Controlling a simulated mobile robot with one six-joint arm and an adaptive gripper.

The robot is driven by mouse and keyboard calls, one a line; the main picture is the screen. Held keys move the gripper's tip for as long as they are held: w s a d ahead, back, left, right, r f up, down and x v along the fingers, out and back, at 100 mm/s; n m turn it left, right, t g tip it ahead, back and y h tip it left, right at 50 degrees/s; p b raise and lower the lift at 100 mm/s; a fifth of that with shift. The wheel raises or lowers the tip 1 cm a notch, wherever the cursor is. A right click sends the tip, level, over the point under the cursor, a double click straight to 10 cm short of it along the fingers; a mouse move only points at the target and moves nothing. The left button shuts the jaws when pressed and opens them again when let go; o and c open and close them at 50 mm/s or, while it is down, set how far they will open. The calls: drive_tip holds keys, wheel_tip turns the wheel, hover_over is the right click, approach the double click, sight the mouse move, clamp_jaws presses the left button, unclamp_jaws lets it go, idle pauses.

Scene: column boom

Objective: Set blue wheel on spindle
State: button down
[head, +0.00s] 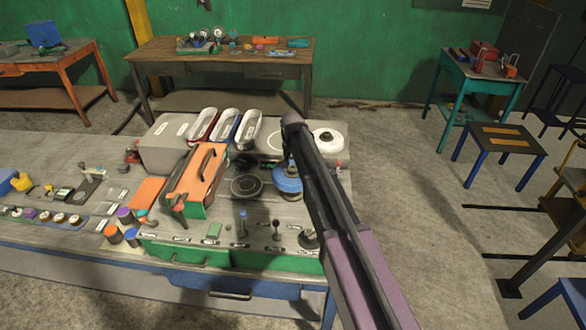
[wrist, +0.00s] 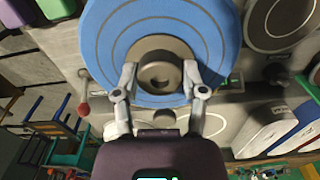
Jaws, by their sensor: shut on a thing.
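The blue wheel (wrist: 107,42) fills the upper middle of the wrist view, with a grey-brown hub (wrist: 160,62) at its centre. My gripper (wrist: 160,85) has its two fingers closed on opposite sides of the hub. In the head view the blue wheel (head: 286,180) is at the right part of the workbench, partly covered by my arm. My gripper is hidden behind the arm there. Several small upright posts, one at the bench front (head: 276,229), are in view; I cannot tell which is the spindle. The wheel's height above the bench is unclear.
A dark round disc (head: 247,186) lies left of the wheel, and a white disc (head: 327,138) is behind it to the right. Open floor lies right of the bench.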

sight(292, 175)
drive_tip(key=shift+f+b, duration=1.5)
drive_tip(key=shift+f, duration=0.2)
drive_tip(key=shift+f, duration=0.2)
drive_tip(key=shift+c, duration=0.4)
unclamp_jaws()
drive_tip(key=shift+o, duration=0.4)
drive_tip(key=shift+r, duration=0.1)
drive_tip(key=shift+r+p, duration=3.6)
drive_tip(key=shift+r, duration=0.1)
